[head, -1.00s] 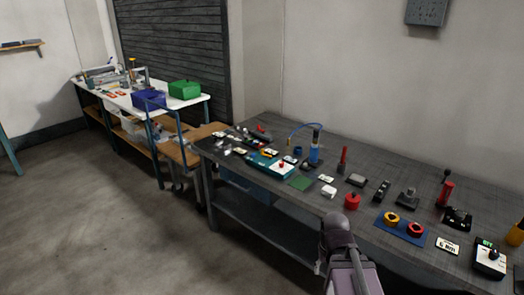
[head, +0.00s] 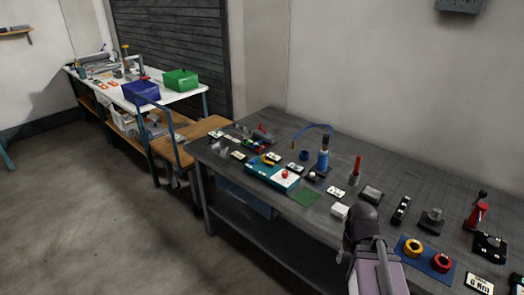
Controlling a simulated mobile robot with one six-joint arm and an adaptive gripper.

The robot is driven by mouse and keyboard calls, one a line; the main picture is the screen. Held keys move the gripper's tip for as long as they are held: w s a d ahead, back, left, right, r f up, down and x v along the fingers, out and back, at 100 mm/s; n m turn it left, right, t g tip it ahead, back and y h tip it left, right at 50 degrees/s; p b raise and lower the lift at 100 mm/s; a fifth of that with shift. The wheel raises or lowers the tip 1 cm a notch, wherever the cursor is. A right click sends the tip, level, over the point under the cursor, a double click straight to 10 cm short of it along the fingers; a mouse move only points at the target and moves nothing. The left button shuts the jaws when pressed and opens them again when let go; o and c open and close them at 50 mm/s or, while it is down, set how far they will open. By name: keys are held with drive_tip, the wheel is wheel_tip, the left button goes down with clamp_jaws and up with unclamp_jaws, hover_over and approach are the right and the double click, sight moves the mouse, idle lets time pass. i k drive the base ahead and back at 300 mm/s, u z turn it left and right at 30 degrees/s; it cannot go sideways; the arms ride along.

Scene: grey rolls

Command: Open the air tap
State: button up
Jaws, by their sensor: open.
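No part is clearly recognisable as the air tap at this size. A blue cylinder (head: 323,159) with a dark top stands upright on the grey workbench (head: 400,175), with a thin blue hose (head: 311,126) arching beside its top. Small red and dark parts (head: 262,133) sit at the bench's far left end, too small to make out. My arm shows at the bottom, right of centre, in front of the bench. My gripper's fingers are not visible.
A white table (head: 112,84) stands at back left. The left floor is clear.

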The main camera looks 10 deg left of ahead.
sight(263, 156)
drive_tip(key=u, duration=0.25)
drive_tip(key=i, duration=1.05)
drive_tip(key=u, duration=0.45)
